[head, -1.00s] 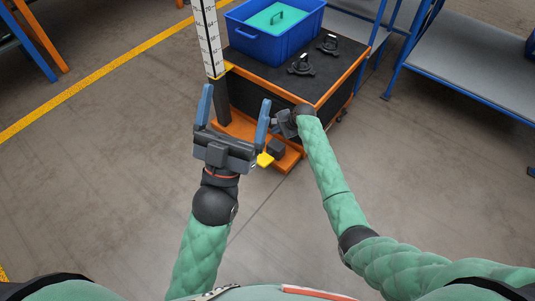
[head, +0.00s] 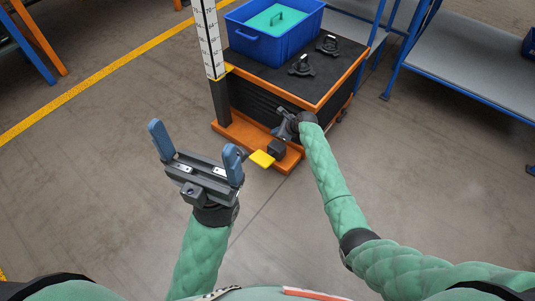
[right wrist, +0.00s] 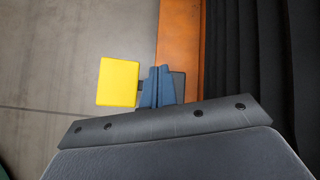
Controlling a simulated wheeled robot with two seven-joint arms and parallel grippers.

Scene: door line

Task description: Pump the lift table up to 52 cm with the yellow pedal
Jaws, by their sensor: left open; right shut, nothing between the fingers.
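The lift table (head: 345,82) has a black top with an orange edge and black bellows. The yellow pedal (head: 262,159) sticks out at the left of a dark block on its orange base (head: 228,128). My right gripper (head: 281,133) is over the base by that block. In the right wrist view its shut, empty blue fingers (right wrist: 160,86) appear just right of the yellow pedal (right wrist: 118,82); contact cannot be told. My left gripper (head: 198,160) is open and empty, left of the pedal.
A blue crate (head: 262,42) with a green item inside and two black fixtures (head: 301,66) (head: 328,45) stand on the table top. Grey shelving with blue frames (head: 465,75) is at the right. The floor at the left and front is clear.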

